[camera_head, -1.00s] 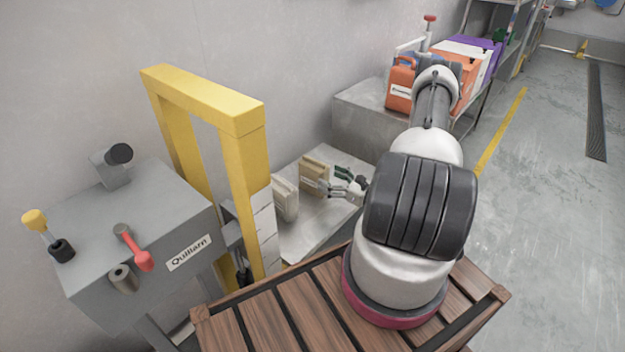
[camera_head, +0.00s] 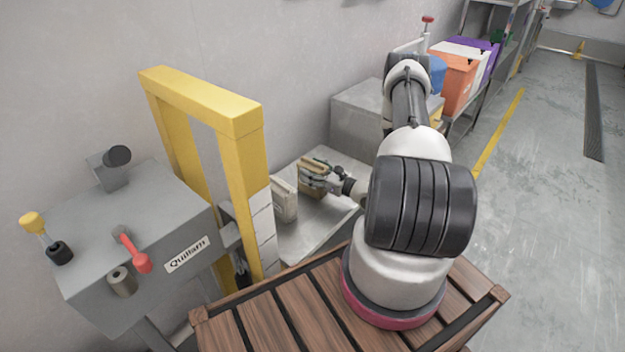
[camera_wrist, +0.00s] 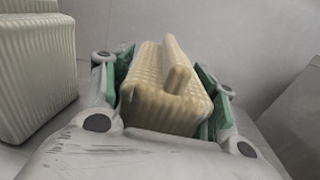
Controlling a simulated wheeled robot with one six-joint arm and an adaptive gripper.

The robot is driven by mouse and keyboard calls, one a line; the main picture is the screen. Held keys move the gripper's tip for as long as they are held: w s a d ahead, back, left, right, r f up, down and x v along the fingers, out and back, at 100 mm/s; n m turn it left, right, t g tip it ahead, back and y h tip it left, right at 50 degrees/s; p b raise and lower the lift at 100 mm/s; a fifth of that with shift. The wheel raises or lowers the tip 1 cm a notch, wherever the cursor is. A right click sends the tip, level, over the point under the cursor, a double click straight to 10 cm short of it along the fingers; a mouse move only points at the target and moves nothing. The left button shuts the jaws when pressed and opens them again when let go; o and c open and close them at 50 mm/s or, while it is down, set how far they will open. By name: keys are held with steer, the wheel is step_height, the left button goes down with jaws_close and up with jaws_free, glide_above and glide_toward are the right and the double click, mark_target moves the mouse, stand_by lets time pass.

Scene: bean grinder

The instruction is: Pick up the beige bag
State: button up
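The beige bag (camera_head: 309,173) stands on a low metal shelf (camera_head: 309,232) against the wall. My gripper (camera_head: 318,176) is at the bag, covering part of it in the head view. In the wrist view the beige bag (camera_wrist: 168,95) stands between the two green-padded fingers (camera_wrist: 165,97), one on each side. The fingers look spread around it, with a dark gap visible at the left; whether the right pad touches cannot be told. A second, paler bag (camera_head: 284,198) stands to the left, and it also shows in the wrist view (camera_wrist: 35,70).
A grey metal block (camera_head: 355,120) is behind the shelf. Orange (camera_head: 458,85) and purple (camera_head: 490,55) bins stand farther back. The shelf's front is bare.

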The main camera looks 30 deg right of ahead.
steer(key=c, duration=0.7)
steer(key=shift+r, duration=0.1)
